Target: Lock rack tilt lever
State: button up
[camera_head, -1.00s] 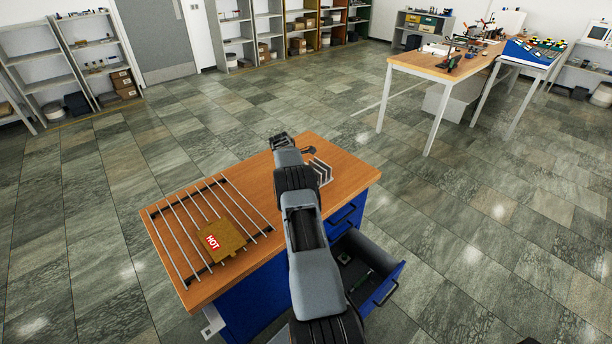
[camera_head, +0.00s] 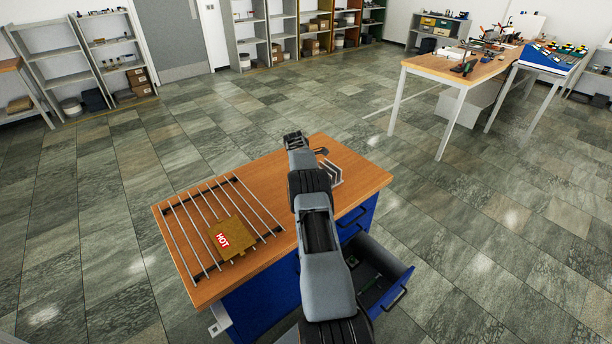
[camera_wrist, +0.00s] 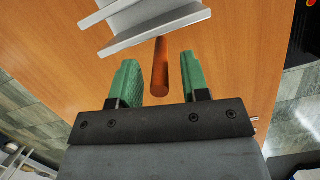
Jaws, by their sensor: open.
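A small grey metal rack (camera_head: 332,173) with raised ribs stands on the wooden bench top, right of my arm. In the wrist view, grey ribs (camera_wrist: 150,30) show at the top. A reddish-brown rod (camera_wrist: 160,68), which looks like the lever, reaches from below the ribs to between my fingers. My gripper (camera_wrist: 163,80) has two green fingers, spread apart, one on each side of the rod with a gap at both. In the head view my gripper (camera_head: 295,139) is over the bench's back edge. The lever is not clear there.
A wire rack (camera_head: 180,232) with a tan "HOT" piece (camera_head: 232,238) lies at the bench's left. A blue drawer (camera_head: 402,290) stands open at the right front. Another table (camera_head: 440,75) with tools is farther back. The floor between is clear.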

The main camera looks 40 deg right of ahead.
jog(key=b+v, duration=0.2)
jog(key=v, duration=1.1)
jog(key=shift+r, duration=0.45)
